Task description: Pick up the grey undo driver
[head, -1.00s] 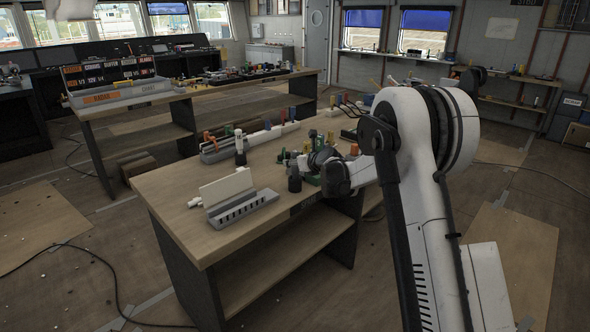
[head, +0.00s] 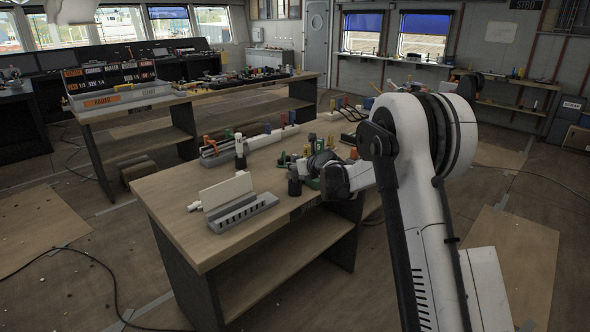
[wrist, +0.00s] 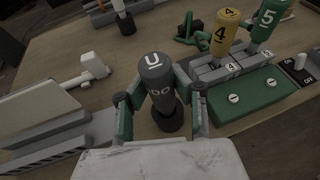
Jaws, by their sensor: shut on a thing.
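The grey undo driver (wrist: 157,80) stands upright in the wrist view, with a white "U" on its cap and lettering on its side. Its lower end is at a dark round base (wrist: 168,116) on the bench. My gripper (wrist: 160,104) has a finger on each side of the driver and is shut on it. In the head view the driver (head: 294,184) is a small dark upright shape at the near part of the bench, beside my wrist. Whether it is clear of the base cannot be told.
To the right in the wrist view are a green block (wrist: 250,98) and yellow "4" (wrist: 225,32) and green "5" (wrist: 268,20) drivers. A grey slotted rack (head: 242,212) with a raised lid stands left. The bench's front left corner (head: 185,245) is bare.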

